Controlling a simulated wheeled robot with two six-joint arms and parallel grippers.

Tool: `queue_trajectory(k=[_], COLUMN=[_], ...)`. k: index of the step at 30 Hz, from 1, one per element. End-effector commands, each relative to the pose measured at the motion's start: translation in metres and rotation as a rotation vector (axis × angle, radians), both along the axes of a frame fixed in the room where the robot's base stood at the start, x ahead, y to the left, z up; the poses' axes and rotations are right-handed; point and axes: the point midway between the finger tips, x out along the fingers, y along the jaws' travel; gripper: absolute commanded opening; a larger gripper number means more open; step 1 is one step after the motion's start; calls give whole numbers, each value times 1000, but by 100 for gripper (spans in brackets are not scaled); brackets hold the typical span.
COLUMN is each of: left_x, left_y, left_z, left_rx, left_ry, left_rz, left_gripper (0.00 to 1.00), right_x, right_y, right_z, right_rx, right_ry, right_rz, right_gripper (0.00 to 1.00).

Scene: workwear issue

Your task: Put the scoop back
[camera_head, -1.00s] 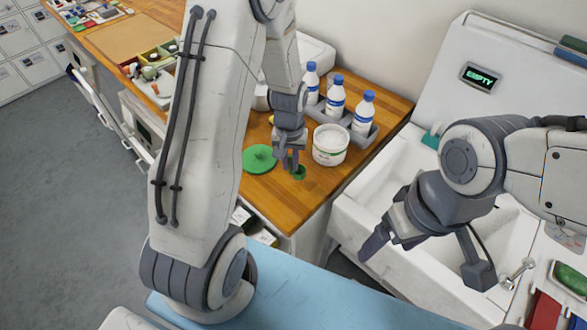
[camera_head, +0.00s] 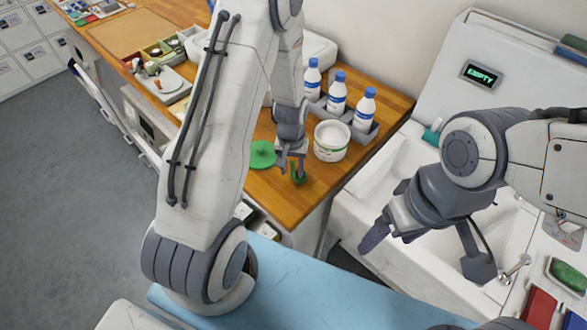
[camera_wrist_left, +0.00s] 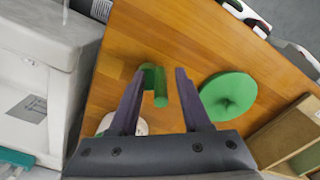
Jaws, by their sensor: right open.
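A green scoop (camera_head: 299,176) is on the wooden counter near its front edge. In the left wrist view the scoop (camera_wrist_left: 154,84) shows between my left fingertips, nearer the left-hand finger, with a gap to the other. My left gripper (camera_head: 291,167) is open, low over the counter at the scoop. A white tub (camera_head: 331,141), open at the top, stands just right of the scoop. A round green lid (camera_head: 262,154) lies left of the scoop; it also shows in the left wrist view (camera_wrist_left: 229,96). My right gripper (camera_head: 418,252) is open and empty over the sink.
Several white bottles with blue caps (camera_head: 337,94) stand in a grey rack (camera_head: 362,133) behind the tub. The white sink (camera_head: 386,161) is to the right. A blue surface (camera_head: 300,287) is in front. Trays with small items (camera_head: 165,82) lie far left.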

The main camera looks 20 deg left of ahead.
Motion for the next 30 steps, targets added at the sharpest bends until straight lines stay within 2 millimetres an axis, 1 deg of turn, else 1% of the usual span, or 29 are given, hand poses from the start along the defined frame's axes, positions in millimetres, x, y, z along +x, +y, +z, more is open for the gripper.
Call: queue_trajectory(k=[5, 7, 9, 11, 14, 21, 24, 27, 30], left_x=[0, 0, 1, 1, 1, 0, 0, 0, -1], left_y=[0, 0, 0, 1, 1, 1, 0, 0, -1], left_z=[1, 5, 8, 14, 31, 79, 97, 111, 120], left_rx=[0, 0, 1, 0, 1, 1, 0, 0, 0], left_ry=[0, 0, -3, -4, -7, -7, -6, -4, -3], left_rz=[0, 1, 1, 1, 1, 1, 1, 1, -2], left_gripper=[48, 48, 48, 48, 48, 48, 48, 48, 48], right_x=[0, 0, 0, 0, 0, 0, 0, 0, 0], right_y=[0, 0, 0, 0, 0, 0, 0, 0, 0], right_z=[1, 4, 0, -3, -9, -21, -24, -27, -28], right_rx=[0, 0, 0, 0, 0, 0, 0, 0, 0], right_ry=[0, 0, 0, 0, 0, 0, 0, 0, 0], right_rz=[0, 0, 0, 0, -1, -3, -4, -4, -5], right_gripper=[84, 84, 84, 84, 84, 84, 84, 84, 84])
